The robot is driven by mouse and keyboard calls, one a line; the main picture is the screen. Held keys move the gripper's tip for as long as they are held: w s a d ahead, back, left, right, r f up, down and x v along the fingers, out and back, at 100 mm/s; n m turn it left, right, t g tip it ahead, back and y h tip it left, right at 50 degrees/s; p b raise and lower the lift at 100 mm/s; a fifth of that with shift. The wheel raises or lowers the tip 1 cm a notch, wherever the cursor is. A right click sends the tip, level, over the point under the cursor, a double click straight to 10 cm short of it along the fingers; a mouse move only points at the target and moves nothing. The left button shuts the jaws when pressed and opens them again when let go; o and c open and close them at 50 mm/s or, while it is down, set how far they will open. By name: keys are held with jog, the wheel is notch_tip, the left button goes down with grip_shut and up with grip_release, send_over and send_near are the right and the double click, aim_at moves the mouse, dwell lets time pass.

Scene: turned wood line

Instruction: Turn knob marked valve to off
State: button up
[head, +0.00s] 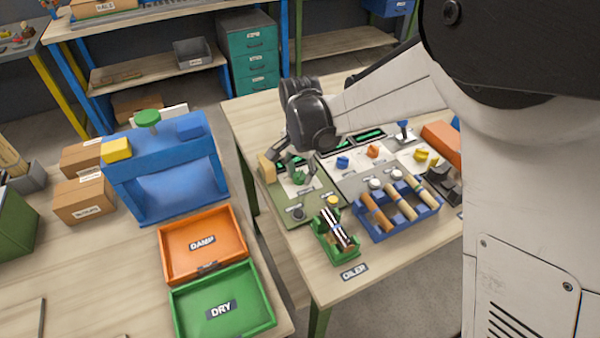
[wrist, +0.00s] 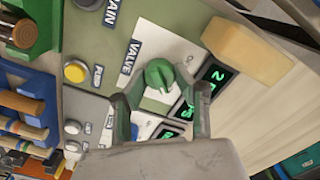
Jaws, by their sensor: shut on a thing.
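The green knob (wrist: 159,75) is on a white plate on a green panel, beside a label reading VALVE (wrist: 130,57). In the head view the green knob (head: 299,177) is partly covered by my gripper (head: 291,164). In the wrist view my gripper (wrist: 161,100) has one finger on each side of the knob and is shut on it. The knob's ridge shows, but I cannot read any off mark or tell its exact setting.
A tan block (wrist: 250,48) stands beside the knob. Displays with green digits (wrist: 208,84) are close by. A yellow button (wrist: 75,71) is on the same panel. A blue rack of wooden rods (head: 397,208) and a green holder (head: 335,238) stand at the front.

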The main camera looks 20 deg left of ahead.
aim_at(298, 172)
jog(key=n+b, duration=0.2)
jog(key=n, duration=0.2)
jog(key=shift+a+f, duration=0.1)
jog(key=n+b, duration=0.2)
jog(key=n, duration=0.3)
jog(key=n+b, duration=0.1)
jog(key=n, duration=0.3)
jog(key=shift+s+a+n+b, duration=0.1)
jog(key=shift+n+b, duration=0.55)
jog(key=shift+n, duration=1.45)
jog(key=o, duration=1.1)
notch_tip(298, 172, up, 12)
jog(key=shift+r, duration=0.15)
